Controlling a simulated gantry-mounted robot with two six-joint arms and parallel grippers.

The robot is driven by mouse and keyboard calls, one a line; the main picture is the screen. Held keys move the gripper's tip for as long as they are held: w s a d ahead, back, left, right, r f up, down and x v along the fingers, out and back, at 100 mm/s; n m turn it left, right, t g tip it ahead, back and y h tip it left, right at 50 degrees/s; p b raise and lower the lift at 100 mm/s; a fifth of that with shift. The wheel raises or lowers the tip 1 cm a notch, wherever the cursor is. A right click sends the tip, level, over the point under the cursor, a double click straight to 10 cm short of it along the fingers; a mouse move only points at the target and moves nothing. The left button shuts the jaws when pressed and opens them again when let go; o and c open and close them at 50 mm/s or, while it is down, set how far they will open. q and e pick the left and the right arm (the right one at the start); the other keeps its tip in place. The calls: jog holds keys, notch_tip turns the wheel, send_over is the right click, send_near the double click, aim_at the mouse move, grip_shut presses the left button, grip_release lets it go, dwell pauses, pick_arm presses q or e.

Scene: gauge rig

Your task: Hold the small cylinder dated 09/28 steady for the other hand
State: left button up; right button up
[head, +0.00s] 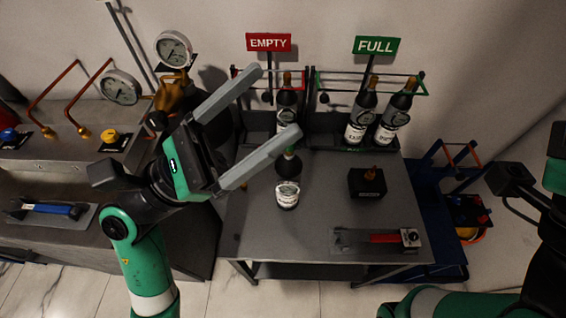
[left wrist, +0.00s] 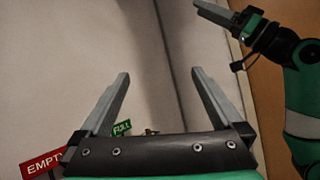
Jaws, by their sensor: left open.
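My left gripper (head: 277,100) is open and empty, its two grey fingers raised over the bench. It also shows in the left wrist view (left wrist: 160,75), with bare wall between the fingers. A small dark cylinder with a white label (head: 287,194) stands on the bench below the lower finger, which hides part of its top. Another cylinder (head: 287,112) stands in the EMPTY rack. Two more, a left one (head: 361,117) and a right one (head: 393,120), stand in the FULL rack. No date is readable. My right gripper (left wrist: 228,16) shows small in the left wrist view, its jaw opening unclear.
The red EMPTY sign (head: 268,42) and green FULL sign (head: 376,45) mark the racks. Gauges (head: 174,48) and copper pipes stand left.

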pick_arm(q)
jog(key=w+f+n+y+b, duration=0.1)
jog(key=w+f+y, duration=0.2)
jog(key=f, duration=0.7)
jog(key=w+f+y, duration=0.2)
jog(key=f+y, duration=0.1)
jog(key=f, duration=0.6)
jog(key=n+g+y+b, duration=0.1)
jog(key=n+y+b, duration=0.2)
jog(key=y, duration=0.1)
send_near(279, 202)
jog(key=shift+w+d+r, duration=0.1)
jog(key=shift+w+d, duration=0.1)
jog(key=shift+d, duration=0.25)
jog(key=shift+w+d+r, duration=0.1)
jog(key=shift+w+d, duration=0.1)
jog(key=shift+d, duration=0.3)
jog(key=shift+a+f, duration=0.2)
jog(key=shift+a, duration=0.05)
jog(key=b+x, duration=0.6)
jog(key=x, duration=0.3)
jog(key=shift+d+f, duration=0.1)
jog(key=shift+f, duration=0.15)
jog(key=shift+w+d, duration=0.3)
jog(key=c, duration=1.5)
